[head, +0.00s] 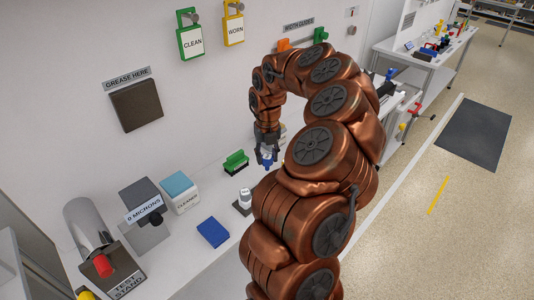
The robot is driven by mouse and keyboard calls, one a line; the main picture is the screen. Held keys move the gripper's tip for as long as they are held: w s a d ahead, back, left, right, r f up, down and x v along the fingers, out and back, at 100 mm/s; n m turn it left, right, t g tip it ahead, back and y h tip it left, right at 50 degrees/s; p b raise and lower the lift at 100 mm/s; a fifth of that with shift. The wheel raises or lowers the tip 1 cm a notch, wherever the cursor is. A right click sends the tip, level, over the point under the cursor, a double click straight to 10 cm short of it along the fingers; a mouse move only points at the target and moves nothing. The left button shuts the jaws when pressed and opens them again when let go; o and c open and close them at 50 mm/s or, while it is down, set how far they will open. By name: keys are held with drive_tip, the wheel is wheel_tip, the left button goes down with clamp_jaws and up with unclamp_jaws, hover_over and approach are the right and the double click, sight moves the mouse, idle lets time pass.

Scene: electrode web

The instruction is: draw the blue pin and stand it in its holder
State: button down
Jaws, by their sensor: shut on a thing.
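My gripper (266,152) is small and far down the reach of my arm, over the white bench. It is shut on a blue thing, which I take to be the blue pin (267,162). Only a short blue part of it shows below the dark fingers, with a pale patch, and its lower end is hard to make out. A small white piece with a dark label (245,197) stands on a dark base in front of the gripper. I cannot tell whether that is the pin's holder.
A blue block (213,232), a green brush-like piece (235,162), a cleaner box (180,195) and a grey gauge block (145,210) stand on the bench. The test stand (122,270) is at lower left. My arm hides the bench's right part.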

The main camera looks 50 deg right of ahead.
sight(267, 170)
drive_tip(key=shift+f+b, duration=0.65)
drive_tip(key=shift+f, duration=1.65)
drive_tip(key=shift+f, duration=2.05)
idle(1.1)
drive_tip(key=c, duration=0.6)
unclamp_jaws()
drive_tip(key=shift+r, duration=0.1)
wheel_tip(267, 170, up, 12)
drive_tip(key=shift+f, duration=0.1)
idle(0.8)
